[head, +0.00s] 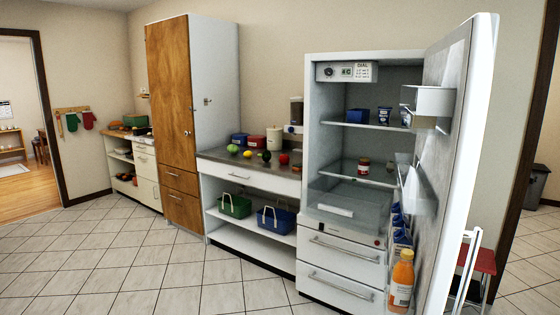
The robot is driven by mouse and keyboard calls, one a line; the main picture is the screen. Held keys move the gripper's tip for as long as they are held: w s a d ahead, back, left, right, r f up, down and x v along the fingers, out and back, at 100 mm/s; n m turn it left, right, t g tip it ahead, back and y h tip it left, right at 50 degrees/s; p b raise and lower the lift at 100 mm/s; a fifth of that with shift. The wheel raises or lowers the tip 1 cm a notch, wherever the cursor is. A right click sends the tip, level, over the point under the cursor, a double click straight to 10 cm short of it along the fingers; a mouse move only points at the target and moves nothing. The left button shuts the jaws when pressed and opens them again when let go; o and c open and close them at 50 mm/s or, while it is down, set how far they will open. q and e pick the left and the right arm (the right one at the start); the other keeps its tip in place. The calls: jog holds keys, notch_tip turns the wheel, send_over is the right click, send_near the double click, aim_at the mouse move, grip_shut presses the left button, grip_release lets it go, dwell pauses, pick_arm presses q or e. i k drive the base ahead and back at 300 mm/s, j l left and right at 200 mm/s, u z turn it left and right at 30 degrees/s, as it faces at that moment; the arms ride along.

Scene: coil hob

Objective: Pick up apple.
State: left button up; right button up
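A round red fruit (284,159), which looks like the apple, sits on the dark counter top (222,157) between the tall wooden cabinet and the open fridge. To its left on the same counter are a dark green fruit (266,156), a small green fruit (248,154) and a yellow fruit (233,149). They are too small to name for sure. Neither of my grippers is in view.
The open fridge (312,130) stands right of the counter, its door (458,160) swung out to the right. A green basket (235,207) and a blue basket (276,219) sit on the shelf below. The tiled floor (130,260) in front is clear.

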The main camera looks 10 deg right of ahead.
aim_at(285, 159)
jog(key=i+u, duration=0.15)
jog(key=i, duration=0.6)
jog(key=i+z, duration=0.1)
jog(key=i, duration=0.4)
jog(key=i+j, duration=0.15)
jog(key=i, duration=0.35)
jog(key=i+j+z, duration=0.15)
jog(key=i, duration=0.3)
jog(key=i+j+z, duration=0.1)
jog(key=i, duration=0.4)
